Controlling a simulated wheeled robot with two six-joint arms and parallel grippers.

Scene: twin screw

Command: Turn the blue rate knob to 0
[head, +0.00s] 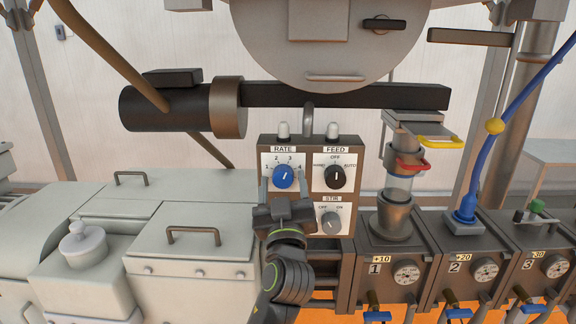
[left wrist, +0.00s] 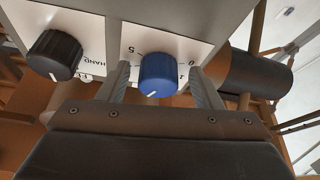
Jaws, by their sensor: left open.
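The blue rate knob (head: 283,177) sits on the control box under the RATE label. Its white pointer line leans up and slightly right, near the 3. My left gripper (head: 283,184) is open, with one finger on each side of the knob. In the left wrist view the blue knob (left wrist: 158,74) stands between the two spread fingers, with small gaps showing beside it. The dial's 0, 1 and 5 show upside down there. In the head view my gripper covers the lower dial. My right gripper is not in view.
The black FEED knob (head: 335,177) is close on the right, and the grey STIR knob (head: 331,222) is below it. Two pale caps top the box (head: 347,200). A black horizontal cylinder (head: 165,107) is above left. Numbered valve units (head: 388,265) stand at the right.

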